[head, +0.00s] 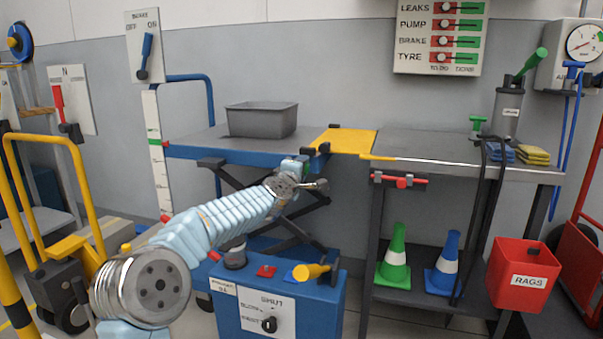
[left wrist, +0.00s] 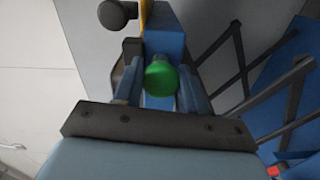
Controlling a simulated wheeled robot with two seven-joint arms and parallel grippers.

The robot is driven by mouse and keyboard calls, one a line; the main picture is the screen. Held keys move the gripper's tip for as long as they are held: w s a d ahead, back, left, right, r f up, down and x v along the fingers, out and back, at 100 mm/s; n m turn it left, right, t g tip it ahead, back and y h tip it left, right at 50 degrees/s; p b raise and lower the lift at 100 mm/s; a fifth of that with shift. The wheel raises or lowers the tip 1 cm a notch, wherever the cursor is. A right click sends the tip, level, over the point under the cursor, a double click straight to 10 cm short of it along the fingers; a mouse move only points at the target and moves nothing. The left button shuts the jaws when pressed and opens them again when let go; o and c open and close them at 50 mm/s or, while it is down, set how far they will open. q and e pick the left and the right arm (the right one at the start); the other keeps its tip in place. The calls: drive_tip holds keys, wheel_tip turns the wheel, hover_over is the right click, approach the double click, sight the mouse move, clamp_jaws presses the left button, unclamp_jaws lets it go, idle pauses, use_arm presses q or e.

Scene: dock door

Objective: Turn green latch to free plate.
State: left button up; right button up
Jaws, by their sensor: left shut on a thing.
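The green latch (left wrist: 161,80) shows as a round green knob between the two fingers of my left gripper (left wrist: 160,92) in the left wrist view. The gripper is shut on it. In the head view my left gripper (head: 293,174) is at the blue front edge of the lift table, and the latch is mostly hidden behind it. The yellow plate (head: 350,141) lies flat between the lift table and the grey bench, just right of and beyond the gripper. A yellow strip of it shows at the top of the left wrist view (left wrist: 147,14). My right gripper is not in view.
A grey bin (head: 262,120) stands on the lift table (head: 200,141). A blue control box (head: 320,308) with a yellow knob stands below my left arm. A red clamp handle (head: 400,181) is on the bench's front edge. A red rags bin (head: 521,273) hangs at the right.

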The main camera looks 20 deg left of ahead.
use_arm(q)
drive_tip(key=shift+a+n, duration=0.2)
drive_tip(key=shift+n, duration=0.4)
drive_tip(key=shift+n, duration=0.3)
drive_tip(key=o, duration=1)
drive_tip(key=shift+c, duration=0.2)
drive_tip(key=shift+s+b, duration=0.15)
drive_tip(key=shift+b, duration=0.2)
drive_tip(key=s+b, duration=0.3)
drive_tip(key=s, duration=1)
drive_tip(key=shift+s+a+b, duration=0.15)
drive_tip(key=shift+s+b, duration=0.1)
drive_tip(key=shift+b, duration=0.1)
